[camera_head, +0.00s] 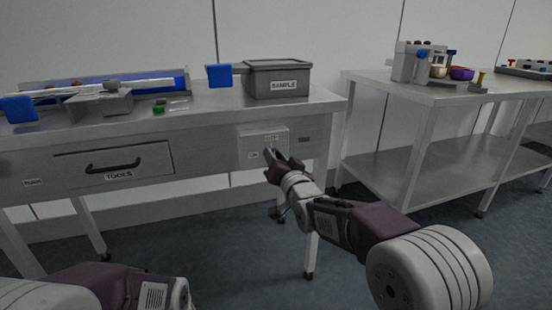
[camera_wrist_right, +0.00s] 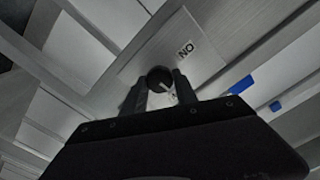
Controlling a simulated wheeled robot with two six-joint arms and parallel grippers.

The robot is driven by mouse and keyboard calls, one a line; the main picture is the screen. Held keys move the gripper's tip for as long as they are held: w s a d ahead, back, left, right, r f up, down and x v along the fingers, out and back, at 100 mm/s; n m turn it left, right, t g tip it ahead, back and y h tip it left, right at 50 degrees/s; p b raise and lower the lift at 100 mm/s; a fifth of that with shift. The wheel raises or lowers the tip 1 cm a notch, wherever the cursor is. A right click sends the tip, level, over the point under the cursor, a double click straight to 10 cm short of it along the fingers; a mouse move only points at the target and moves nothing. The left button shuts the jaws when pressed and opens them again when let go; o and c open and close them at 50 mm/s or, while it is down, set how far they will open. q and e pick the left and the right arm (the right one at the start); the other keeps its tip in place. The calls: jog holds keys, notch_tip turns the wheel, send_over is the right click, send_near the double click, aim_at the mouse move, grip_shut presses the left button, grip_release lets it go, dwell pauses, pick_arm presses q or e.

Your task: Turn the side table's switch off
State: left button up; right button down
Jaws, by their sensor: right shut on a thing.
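The side table's switch is a pale box (camera_head: 249,144) on the table's front, right of the drawer. In the right wrist view its dark round knob (camera_wrist_right: 159,77) shows, with a light mark on it. A label (camera_wrist_right: 186,49) with the letters O and N, turned round in the picture, is on the plate (camera_wrist_right: 142,60) beside the knob. My right gripper (camera_head: 271,156) reaches the front of the box; in the wrist view its fingers (camera_wrist_right: 160,92) are shut on the knob from both sides. In the head view the fingers partly cover the knob. My left gripper is outside the views.
The drawer (camera_head: 150,163) labelled TOOLS, with a dark handle, is shut. A grey SAMPLE bin (camera_head: 305,70) and a grey block (camera_head: 85,106) stand on the tabletop. Another metal table (camera_head: 430,95) with several items stands at the right. A gap separates the tables.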

jog(key=shift+m, duration=0.6)
jog(key=c, duration=1)
grip_release()
jog(key=shift+o, duration=0.2)
jog(key=p+v, duration=0.2)
jog(key=v, duration=0.7)
jog(key=shift+p, duration=0.4)
